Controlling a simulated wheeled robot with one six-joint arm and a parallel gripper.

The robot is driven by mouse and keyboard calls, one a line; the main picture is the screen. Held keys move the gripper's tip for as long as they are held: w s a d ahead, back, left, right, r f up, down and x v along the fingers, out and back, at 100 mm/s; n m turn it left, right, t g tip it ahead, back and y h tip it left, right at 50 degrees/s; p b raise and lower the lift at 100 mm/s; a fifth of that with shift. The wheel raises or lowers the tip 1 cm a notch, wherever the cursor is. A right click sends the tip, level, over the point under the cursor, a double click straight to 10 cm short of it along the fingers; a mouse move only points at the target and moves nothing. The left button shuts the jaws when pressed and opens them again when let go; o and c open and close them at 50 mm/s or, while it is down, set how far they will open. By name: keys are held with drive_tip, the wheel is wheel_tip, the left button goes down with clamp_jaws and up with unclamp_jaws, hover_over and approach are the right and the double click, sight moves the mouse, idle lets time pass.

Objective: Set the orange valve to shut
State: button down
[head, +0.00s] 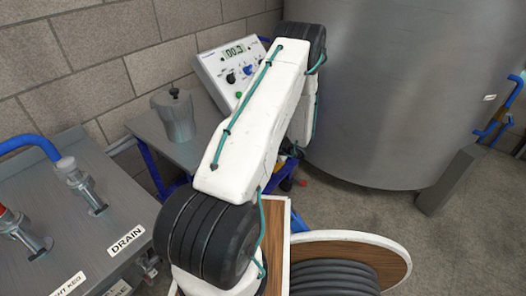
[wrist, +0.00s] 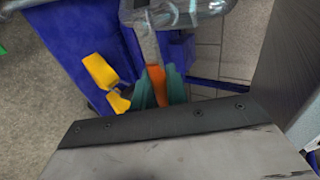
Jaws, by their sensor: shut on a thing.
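The orange valve's handle (wrist: 156,84) shows in the wrist view as a short orange strip. My gripper (wrist: 160,92) has its teal fingers on both sides of the strip and is shut on it. The strip's far end meets a pale metal part below a shiny pipe (wrist: 188,12). I cannot tell from this view which setting the handle points to. In the head view my arm hides my gripper and the orange handle.
Two yellow pieces (wrist: 101,71) sit left of my fingers against a blue panel (wrist: 68,42). A large steel tank (head: 400,95) stands right, a drain bench (head: 85,225) left.

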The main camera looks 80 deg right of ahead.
drive_tip(key=shift+d+r, duration=0.1)
drive_tip(key=c, duration=1.5)
unclamp_jaws()
drive_tip(key=shift+o, duration=0.2)
drive_tip(key=v, duration=0.8)
